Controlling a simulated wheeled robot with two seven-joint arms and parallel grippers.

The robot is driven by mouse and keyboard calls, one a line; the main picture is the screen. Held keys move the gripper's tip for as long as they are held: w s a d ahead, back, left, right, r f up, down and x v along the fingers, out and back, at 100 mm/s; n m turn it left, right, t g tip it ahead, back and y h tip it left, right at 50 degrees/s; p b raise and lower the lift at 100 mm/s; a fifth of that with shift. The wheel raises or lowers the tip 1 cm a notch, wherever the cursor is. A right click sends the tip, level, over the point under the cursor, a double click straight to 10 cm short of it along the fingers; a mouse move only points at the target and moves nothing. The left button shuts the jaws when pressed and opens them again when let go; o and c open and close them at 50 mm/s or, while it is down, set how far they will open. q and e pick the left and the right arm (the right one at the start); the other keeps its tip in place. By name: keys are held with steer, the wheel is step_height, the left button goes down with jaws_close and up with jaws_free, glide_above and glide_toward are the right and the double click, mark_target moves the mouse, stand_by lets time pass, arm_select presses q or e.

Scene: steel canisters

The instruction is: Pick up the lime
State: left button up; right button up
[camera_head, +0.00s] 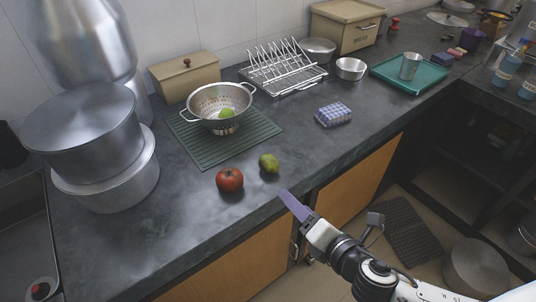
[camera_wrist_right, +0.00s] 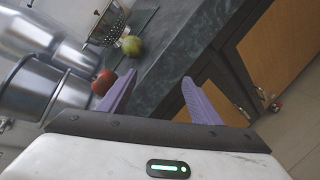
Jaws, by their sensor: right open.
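A brighter green round fruit (camera_head: 226,114) sits inside the steel colander (camera_head: 207,105); I cannot tell for sure which is the lime. My right gripper (camera_head: 294,206), with purple fingers, is at the counter's front edge, nearer than the mottled fruit and apart from it. In the right wrist view the right gripper (camera_wrist_right: 158,88) is open and empty; the mottled fruit (camera_wrist_right: 131,46) and tomato (camera_wrist_right: 104,82) lie beyond the left finger. My left gripper is out of view.
The colander stands on a green ribbed mat (camera_head: 210,152). Large steel pots (camera_head: 110,185) stand at left, a wire rack (camera_head: 283,70) behind, and a checked blue block (camera_head: 334,114) at right. A teal tray (camera_head: 430,84) holds a cup. Counter around the mottled fruit is mostly clear.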

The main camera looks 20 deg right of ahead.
mark_target(275, 170)
steer(key=w+r+n+y, duration=0.1)
steer(key=n, duration=0.3)
steer(key=w+r+n+y, duration=0.1)
steer(key=w+n, duration=0.1)
steer(key=n, duration=0.2)
steer(key=w+a+r+n+t+y+p, duration=0.1)
steer(key=w+n, duration=0.1)
steer(key=n, duration=0.3)
steer(key=shift+w+r, duration=0.1)
steer(key=shift+r, duration=0.15)
steer(key=shift+x, duration=3.15)
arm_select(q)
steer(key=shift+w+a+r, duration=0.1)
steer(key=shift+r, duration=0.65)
arm_select(e)
steer(key=shift+d, duration=0.15)
steer(key=shift+c, duration=0.2)
steer(key=shift+r, duration=0.1)
steer(key=c, duration=1.1)
